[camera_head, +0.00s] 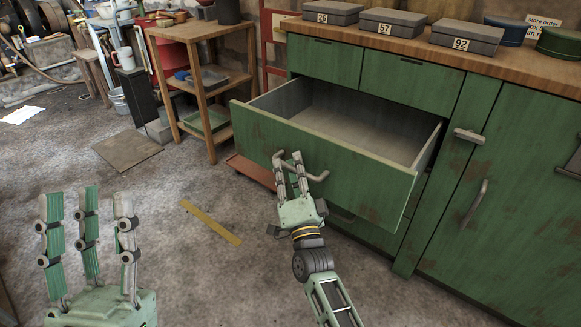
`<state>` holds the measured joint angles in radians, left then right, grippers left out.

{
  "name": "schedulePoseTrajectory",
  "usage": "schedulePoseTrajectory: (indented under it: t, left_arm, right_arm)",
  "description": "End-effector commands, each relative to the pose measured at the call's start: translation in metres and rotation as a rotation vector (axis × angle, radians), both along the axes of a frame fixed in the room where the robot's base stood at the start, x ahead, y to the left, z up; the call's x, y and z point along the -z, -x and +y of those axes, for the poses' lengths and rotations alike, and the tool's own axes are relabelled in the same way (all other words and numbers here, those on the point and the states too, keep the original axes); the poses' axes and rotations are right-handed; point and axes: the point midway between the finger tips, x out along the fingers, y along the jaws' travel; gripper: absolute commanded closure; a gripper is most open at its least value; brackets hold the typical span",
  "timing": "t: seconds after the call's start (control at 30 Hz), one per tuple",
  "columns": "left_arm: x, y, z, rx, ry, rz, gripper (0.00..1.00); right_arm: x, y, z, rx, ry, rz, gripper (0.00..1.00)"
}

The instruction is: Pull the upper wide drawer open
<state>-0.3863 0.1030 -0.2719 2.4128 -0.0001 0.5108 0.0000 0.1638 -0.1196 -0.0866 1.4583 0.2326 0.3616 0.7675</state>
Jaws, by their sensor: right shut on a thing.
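The upper wide drawer (365,178) of the green cabinet stands pulled well out, and its inside (345,122) looks empty. My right gripper (290,168) is at the drawer's front and is shut on its handle (318,177), which is partly hidden by the fingers. My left gripper (88,225) is at the lower left, away from the cabinet, with its fingers pointing up, spread apart and empty.
Several grey boxes (392,22) with number labels stand on the cabinet top, with round tins (558,43) at the right. Two small drawers are closed above the wide drawer. A wooden shelf (205,85) stands to the left. A yellow strip (211,222) lies on open floor.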

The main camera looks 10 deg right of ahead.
Motion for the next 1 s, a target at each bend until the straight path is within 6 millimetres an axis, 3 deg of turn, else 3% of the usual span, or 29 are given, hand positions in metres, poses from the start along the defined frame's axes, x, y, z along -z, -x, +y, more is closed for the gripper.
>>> schedulePoseTrajectory:
  t: [0.13, 0.53, 1.0]
  left_arm:
    - [0.000, 0.000, 0.000, 0.000, 0.000, -0.001, 0.60]
    - [0.000, 0.000, 0.000, 0.000, 0.000, -0.001, 0.60]
    - [0.000, 0.000, 0.000, 0.000, 0.001, -0.002, 0.60]
  right_arm:
    - [0.002, 0.000, -0.001, 0.002, 0.002, 0.004, 0.80]
    - [0.006, 0.009, 0.000, 0.000, 0.001, 0.004, 0.80]
    - [0.041, 0.092, 0.002, 0.001, 0.002, 0.005, 0.80]
